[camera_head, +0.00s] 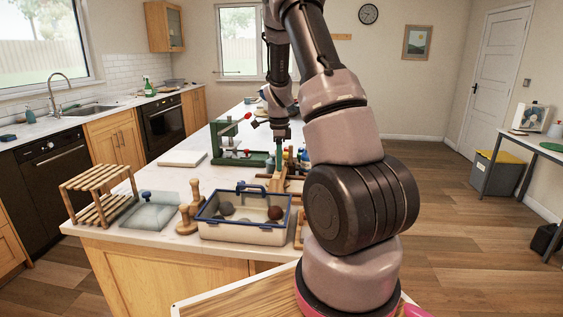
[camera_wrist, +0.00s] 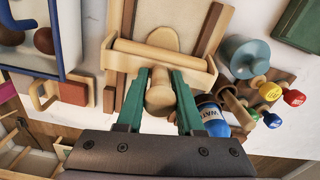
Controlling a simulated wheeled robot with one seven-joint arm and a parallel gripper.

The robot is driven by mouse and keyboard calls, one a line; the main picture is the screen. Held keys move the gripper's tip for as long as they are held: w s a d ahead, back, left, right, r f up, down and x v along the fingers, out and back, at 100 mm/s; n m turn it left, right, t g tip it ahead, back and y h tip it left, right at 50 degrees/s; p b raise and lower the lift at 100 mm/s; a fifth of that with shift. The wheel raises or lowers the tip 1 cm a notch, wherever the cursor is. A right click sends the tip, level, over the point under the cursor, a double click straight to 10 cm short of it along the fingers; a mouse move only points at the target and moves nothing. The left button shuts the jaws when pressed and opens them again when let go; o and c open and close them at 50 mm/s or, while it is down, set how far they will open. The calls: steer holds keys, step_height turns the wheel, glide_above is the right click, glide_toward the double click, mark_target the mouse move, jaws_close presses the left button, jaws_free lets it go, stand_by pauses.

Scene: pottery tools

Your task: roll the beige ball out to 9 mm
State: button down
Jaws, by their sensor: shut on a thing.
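My gripper (camera_wrist: 160,76) has green fingers shut on the wooden handle (camera_wrist: 159,99) of a roller. The roller's pale cylinder (camera_wrist: 135,50) lies across a beige board (camera_wrist: 150,12). The beige clay (camera_wrist: 163,38) shows as a rounded piece just beyond the cylinder; whether it continues underneath is hidden. Brown strips flank the clay on the left (camera_wrist: 122,20) and right (camera_wrist: 208,30). In the head view my gripper (camera_head: 281,142) is over the counter, and its fingers are too small to read there. The clay's thickness cannot be told.
A blue-rimmed tub (camera_head: 245,234) with dark balls stands left of the board. A blue bottle (camera_wrist: 210,114), a grey-blue cylinder (camera_wrist: 243,56) and several colour-tipped tools crowd the right. A green stand (camera_head: 241,158) and a wooden rack (camera_head: 100,178) are also on the counter.

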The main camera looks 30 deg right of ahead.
steer(key=shift+f, duration=0.1)
steer(key=shift+w+a, duration=0.1)
steer(key=shift+a, duration=0.15)
steer(key=shift+w+a, duration=0.1)
steer(key=shift+w+a, duration=0.45)
steer(key=shift+a, duration=0.2)
steer(key=shift+w+a+f, duration=0.1)
steer(key=shift+w+a, duration=0.2)
steer(key=shift+a, duration=0.15)
